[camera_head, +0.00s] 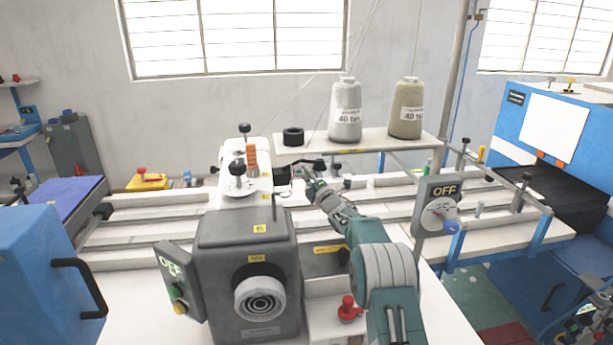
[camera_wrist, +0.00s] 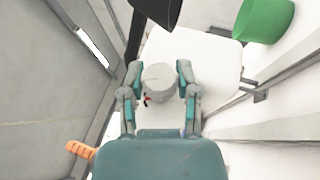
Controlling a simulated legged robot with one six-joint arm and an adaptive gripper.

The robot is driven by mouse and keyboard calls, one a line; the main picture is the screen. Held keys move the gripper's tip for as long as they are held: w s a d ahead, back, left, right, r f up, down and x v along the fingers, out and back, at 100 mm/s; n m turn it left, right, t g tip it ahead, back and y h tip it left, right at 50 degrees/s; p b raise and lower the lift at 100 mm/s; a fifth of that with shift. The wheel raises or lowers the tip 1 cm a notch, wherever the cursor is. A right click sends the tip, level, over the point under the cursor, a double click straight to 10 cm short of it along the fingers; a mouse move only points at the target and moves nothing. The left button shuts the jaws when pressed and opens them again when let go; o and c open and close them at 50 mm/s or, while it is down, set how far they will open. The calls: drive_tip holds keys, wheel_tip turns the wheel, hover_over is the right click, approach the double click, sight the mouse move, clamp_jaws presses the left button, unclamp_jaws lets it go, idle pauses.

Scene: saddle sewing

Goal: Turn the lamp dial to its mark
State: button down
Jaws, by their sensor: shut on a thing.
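A pale grey round dial (camera_wrist: 160,80), which I take for the lamp dial, sits between my fingers in the wrist view. A small red and dark mark (camera_wrist: 147,99) shows at its lower left edge. My gripper (camera_wrist: 160,88) is shut on the dial, with one teal-and-grey finger at each side. In the head view my gripper (camera_head: 304,174) reaches to the sewing machine (camera_head: 247,225) head. There the dial is too small or hidden to make out. I cannot tell whether the dial lines up with its mark.
A white plate (camera_wrist: 215,62) lies behind the dial, with a dark part (camera_wrist: 154,10) above and a green cup-like thing (camera_wrist: 264,18) at upper right. In the head view, two thread cones (camera_head: 345,112) stand on a shelf (camera_head: 372,139). An OFF box (camera_head: 437,205) stands right of my arm.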

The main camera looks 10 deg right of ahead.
drive_tip(key=shift+c, duration=1.6)
unclamp_jaws()
drive_tip(key=shift+f, duration=0.3)
drive_tip(key=shift+r, duration=0.1)
drive_tip(key=shift+s, duration=0.2)
drive_tip(key=s+d, duration=0.5)
drive_tip(key=s, duration=0.6)
drive_tip(key=shift+s+f, duration=0.25)
drive_tip(key=shift+d, duration=0.1)
